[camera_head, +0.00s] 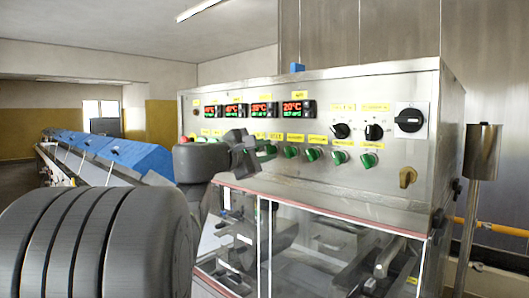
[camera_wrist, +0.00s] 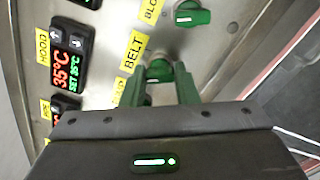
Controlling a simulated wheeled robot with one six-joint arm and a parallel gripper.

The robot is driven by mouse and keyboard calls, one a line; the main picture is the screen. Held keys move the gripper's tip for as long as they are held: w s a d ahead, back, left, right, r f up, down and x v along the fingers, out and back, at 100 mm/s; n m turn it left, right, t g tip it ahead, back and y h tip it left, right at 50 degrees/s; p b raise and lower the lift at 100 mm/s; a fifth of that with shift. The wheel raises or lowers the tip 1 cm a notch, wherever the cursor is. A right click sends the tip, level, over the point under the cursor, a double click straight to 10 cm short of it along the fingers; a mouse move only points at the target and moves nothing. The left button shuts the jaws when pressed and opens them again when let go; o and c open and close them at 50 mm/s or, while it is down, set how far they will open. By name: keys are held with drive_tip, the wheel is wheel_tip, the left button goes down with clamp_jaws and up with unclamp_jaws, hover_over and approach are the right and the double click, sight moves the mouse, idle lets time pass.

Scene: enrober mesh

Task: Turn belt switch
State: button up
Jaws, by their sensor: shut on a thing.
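The belt switch (camera_wrist: 158,70) is a green rotary knob beside a yellow BELT label (camera_wrist: 132,50) in the wrist view. My gripper (camera_wrist: 161,79) is shut on this knob, with one finger on each side of it. The fingers partly cover the knob, so its exact turn angle is hard to read. In the head view my gripper (camera_head: 250,152) is against the steel panel at the row of green knobs, and the belt switch is mostly hidden behind it.
Next to the belt switch is another green knob (camera_wrist: 190,14) labelled BLO..., cut off. The steel control panel (camera_head: 350,95) also carries red-green displays (camera_head: 265,109), black knobs (camera_head: 340,131) and a large black switch (camera_head: 409,120). A clear-windowed cover (camera_head: 320,250) lies below; a blue-covered conveyor (camera_head: 135,157) runs left.

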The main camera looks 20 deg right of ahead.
drive_tip(key=shift+f+m+b, duration=0.2)
drive_tip(key=shift+m+b, duration=0.1)
drive_tip(key=shift+b, duration=0.2)
drive_tip(key=shift+f+m+b, duration=0.15)
drive_tip(key=shift+m+b, duration=0.35)
drive_tip(key=shift+b, duration=0.5)
drive_tip(key=m+b, duration=0.2)
drive_tip(key=b, duration=0.1)
drive_tip(key=shift+f+m, duration=0.1)
drive_tip(key=shift+m, duration=0.2)
drive_tip(key=m+b, duration=0.4)
drive_tip(key=b, duration=0.1)
drive_tip(key=shift+r+m+b, duration=0.2)
drive_tip(key=shift+m+b, duration=1.05)
drive_tip(key=shift+m, duration=0.55)
drive_tip(key=o, duration=1)
drive_tip(key=shift+r, duration=0.1)
